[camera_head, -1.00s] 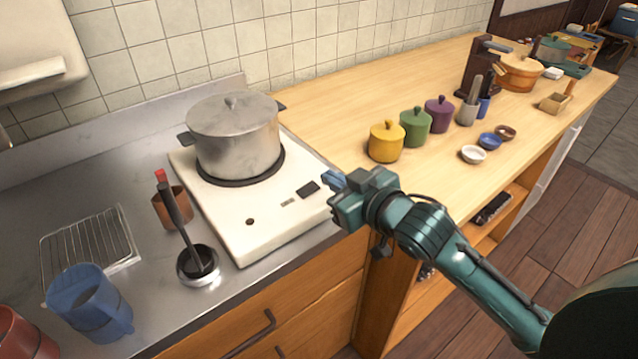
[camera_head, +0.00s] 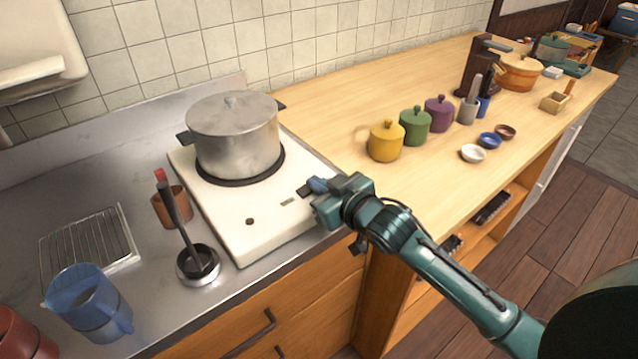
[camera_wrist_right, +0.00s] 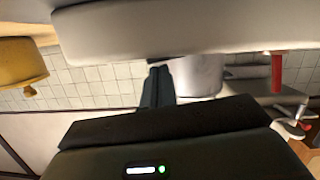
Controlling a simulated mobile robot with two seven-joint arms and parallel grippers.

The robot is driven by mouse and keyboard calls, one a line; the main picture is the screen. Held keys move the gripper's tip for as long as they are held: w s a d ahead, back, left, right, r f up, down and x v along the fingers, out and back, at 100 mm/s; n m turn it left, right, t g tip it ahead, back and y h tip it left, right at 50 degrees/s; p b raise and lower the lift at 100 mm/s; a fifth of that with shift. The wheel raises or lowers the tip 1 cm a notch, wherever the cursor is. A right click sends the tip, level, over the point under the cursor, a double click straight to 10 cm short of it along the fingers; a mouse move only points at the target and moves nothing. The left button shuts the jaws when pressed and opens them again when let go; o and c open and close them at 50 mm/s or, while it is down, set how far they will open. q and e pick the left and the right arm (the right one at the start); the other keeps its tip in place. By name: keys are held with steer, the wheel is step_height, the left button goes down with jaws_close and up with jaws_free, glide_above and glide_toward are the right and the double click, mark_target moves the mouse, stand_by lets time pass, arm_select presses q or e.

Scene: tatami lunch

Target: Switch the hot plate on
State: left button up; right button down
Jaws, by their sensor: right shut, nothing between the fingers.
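The white hot plate (camera_head: 265,222) sits on the steel counter, with a lidded metal pot (camera_head: 235,135) on its round burner. A small dark switch (camera_head: 304,191) is on its top near the right front corner, partly hidden by my right gripper. The right wrist view is upside down: the dark fingers (camera_wrist_right: 157,88) point toward the pot (camera_wrist_right: 198,76), and the hot plate's pale edge (camera_wrist_right: 180,30) fills the top. My left gripper is not in view.
A ladle (camera_head: 176,220) stands in a small steel holder left of the hot plate, beside a copper cup (camera_head: 165,208). Yellow (camera_head: 386,142), green (camera_head: 415,126) and purple (camera_head: 439,113) canisters stand on the wooden counter to the right. Bare wood lies between hot plate and canisters.

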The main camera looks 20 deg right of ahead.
steer(key=shift+d+f+m+y+p, duration=0.15)
steer(key=shift+d+m+y+p, duration=0.15)
steer(key=shift+m+p, duration=0.6)
steer(key=shift+f+p, duration=0.15)
steer(key=shift+p, duration=0.45)
steer(key=shift+w+f+m, duration=0.1)
steer(key=shift+f+m, duration=0.05)
steer(key=shift+m, duration=0.25)
steer(key=shift+f, duration=0.2)
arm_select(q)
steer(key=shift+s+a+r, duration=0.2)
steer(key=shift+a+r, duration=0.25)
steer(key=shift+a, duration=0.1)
arm_select(e)
steer(key=shift+f, duration=0.1)
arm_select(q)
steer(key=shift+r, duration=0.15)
